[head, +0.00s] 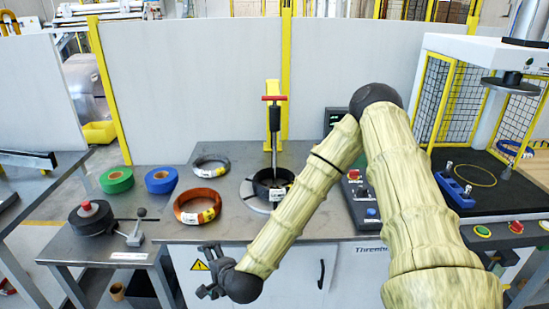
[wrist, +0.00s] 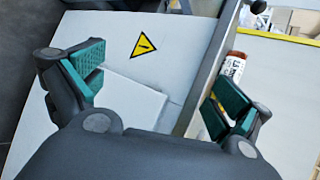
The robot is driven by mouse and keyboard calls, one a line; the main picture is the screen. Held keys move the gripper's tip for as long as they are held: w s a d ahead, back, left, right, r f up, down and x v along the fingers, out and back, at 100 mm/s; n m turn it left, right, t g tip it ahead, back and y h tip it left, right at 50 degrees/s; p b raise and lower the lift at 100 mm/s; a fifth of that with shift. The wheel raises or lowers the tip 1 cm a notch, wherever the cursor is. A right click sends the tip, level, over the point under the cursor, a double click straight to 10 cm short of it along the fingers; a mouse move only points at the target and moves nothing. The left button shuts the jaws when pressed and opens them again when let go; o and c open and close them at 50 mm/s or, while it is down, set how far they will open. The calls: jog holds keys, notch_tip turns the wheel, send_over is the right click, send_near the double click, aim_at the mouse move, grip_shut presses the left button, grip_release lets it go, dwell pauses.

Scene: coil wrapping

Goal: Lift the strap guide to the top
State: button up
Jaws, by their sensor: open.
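The likely strap guide is the upright metal rod with a red T-shaped handle (head: 274,99), standing in front of a yellow post in the head view. Its lower end reaches down into a dark coil (head: 264,191) on a round plate. My gripper (head: 209,271) is in front of the cabinet, below the table's front edge, well below and left of the red handle. In the wrist view, my gripper (wrist: 155,75) has its green-padded fingers wide apart with nothing between them. The strap guide is not visible in the wrist view.
A copper coil (head: 197,207) and a grey coil (head: 210,166) lie left of the dark coil. Green (head: 116,180) and blue (head: 161,180) tape rolls lie further left. A control box (head: 362,198) stands right. The cabinet front (head: 290,275) is close behind my gripper.

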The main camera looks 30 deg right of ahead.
jog(key=w+d+r+m+t+h, duration=0.1)
jog(key=w+d+r+m+t, duration=0.2)
jog(key=r, duration=0.4)
jog(key=w+d+r+m+h, duration=0.1)
jog(key=w+d+r+m, duration=0.3)
jog(key=r, duration=0.2)
jog(key=m+t+h+p, duration=0.1)
jog(key=m+h+p, duration=0.2)
jog(key=m+h, duration=0.95)
send_near(275, 98)
jog(key=d+r+m+y, duration=0.2)
jog(key=m+y, duration=0.1)
jog(key=m, duration=0.1)
jog(key=p+x, duration=0.1)
jog(key=x, duration=0.2)
jog(key=p+x, duration=0.1)
jog(key=x, duration=0.2)
jog(key=p+x, duration=0.1)
jog(key=x, duration=0.2)
jog(key=shift+w+f, duration=0.3)
jog(key=shift+w, duration=0.1)
jog(key=shift+r, duration=0.1)
jog(key=c, duration=1.2)
